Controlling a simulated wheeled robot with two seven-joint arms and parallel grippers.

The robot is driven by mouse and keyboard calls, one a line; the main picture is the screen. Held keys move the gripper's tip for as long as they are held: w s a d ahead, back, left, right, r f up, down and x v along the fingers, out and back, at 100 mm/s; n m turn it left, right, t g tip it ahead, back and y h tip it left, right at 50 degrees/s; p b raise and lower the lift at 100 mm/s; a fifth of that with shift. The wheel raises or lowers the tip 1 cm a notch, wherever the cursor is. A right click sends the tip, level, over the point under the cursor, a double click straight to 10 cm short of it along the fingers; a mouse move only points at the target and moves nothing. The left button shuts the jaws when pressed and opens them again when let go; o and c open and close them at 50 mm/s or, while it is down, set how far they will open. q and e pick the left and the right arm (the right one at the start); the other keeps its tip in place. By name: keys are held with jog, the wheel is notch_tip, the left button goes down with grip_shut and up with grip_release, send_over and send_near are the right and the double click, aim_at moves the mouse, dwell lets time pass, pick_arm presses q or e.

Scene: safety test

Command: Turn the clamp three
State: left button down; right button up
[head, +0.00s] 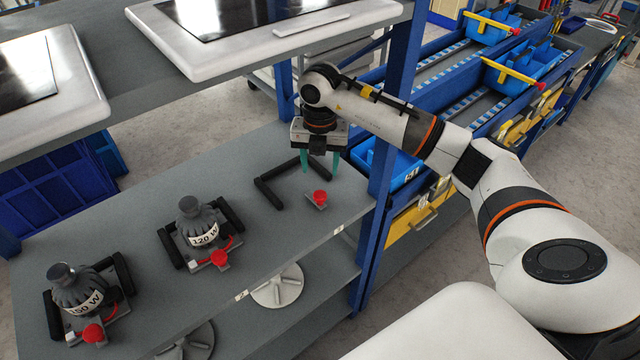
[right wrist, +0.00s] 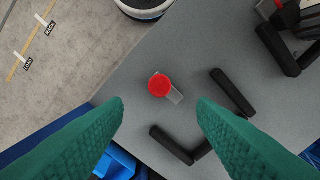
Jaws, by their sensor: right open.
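Three clamps with red knobs stand along the grey shelf. The rightmost clamp (head: 319,197) has a round red knob on a small grey base, and black angled rails lie behind it with no weight between them. My right gripper (head: 321,166) is open and empty above the shelf, its teal fingers pointing down, just behind and above this clamp. In the right wrist view the clamp (right wrist: 160,86) shows between and ahead of the open fingers, apart from them. The middle clamp (head: 220,258) and left clamp (head: 93,333) stand beside weights. My left gripper is not in view.
A weight marked 120 W (head: 200,225) and one marked 150 W (head: 78,290) sit between black rails. A blue post (head: 385,150) rises close to my right arm. An upper shelf (head: 150,90) overhangs behind. Blue bins stand at the right.

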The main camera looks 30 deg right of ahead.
jog(key=shift+r, duration=1.6)
